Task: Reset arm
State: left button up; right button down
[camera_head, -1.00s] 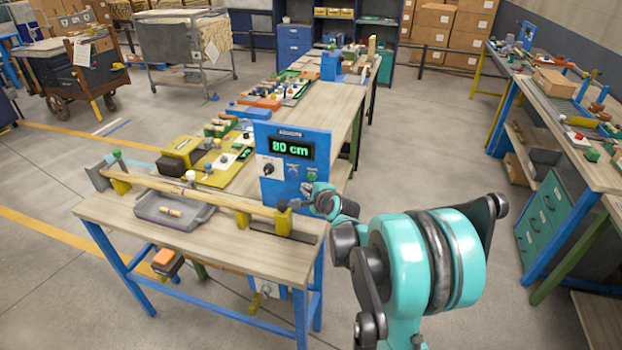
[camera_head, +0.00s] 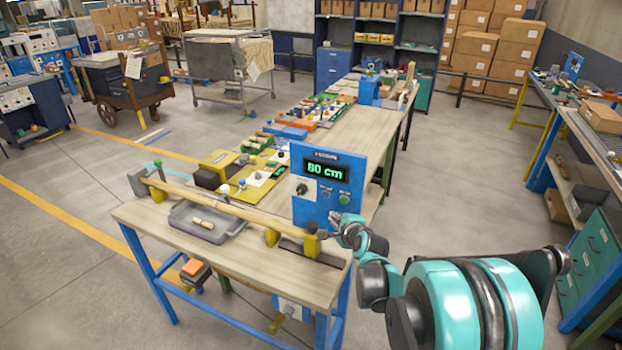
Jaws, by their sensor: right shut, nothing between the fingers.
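My right arm comes in from the lower right. Its small gripper (camera_head: 336,219) is shut and empty, at the lower right of the blue control panel (camera_head: 312,212). It is just below the panel's green button (camera_head: 345,199); I cannot tell whether it touches the panel. The panel has a black knob (camera_head: 302,189) and a lit green display (camera_head: 325,171) with a reading in cm. My left gripper is out of view.
The wooden bench (camera_head: 190,248) holds a long wooden rod (camera_head: 210,204) on yellow supports and a grey tray (camera_head: 183,221) with a small wooden piece. A second bench (camera_head: 590,135) stands at right. Grey floor lies between them.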

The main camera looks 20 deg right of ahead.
jog(key=s+a+r+n+g+y+b, duration=0.1)
jog(key=s+a+n+g+y, duration=0.15)
jog(key=s+a+n, duration=1.05)
jog(key=s+a+f+n+g, duration=0.1)
jog(key=s+a+f+n, duration=0.1)
jog(key=s+n, duration=0.3)
jog(key=s+a+f+n+g+b, duration=0.1)
jog(key=s+a+f+n+g, duration=0.1)
jog(key=s+a+n, duration=0.3)
jog(key=s, duration=0.4)
jog(key=shift+a+f+n, duration=0.15)
jog(key=shift+f+n, duration=0.15)
jog(key=shift+f, duration=0.05)
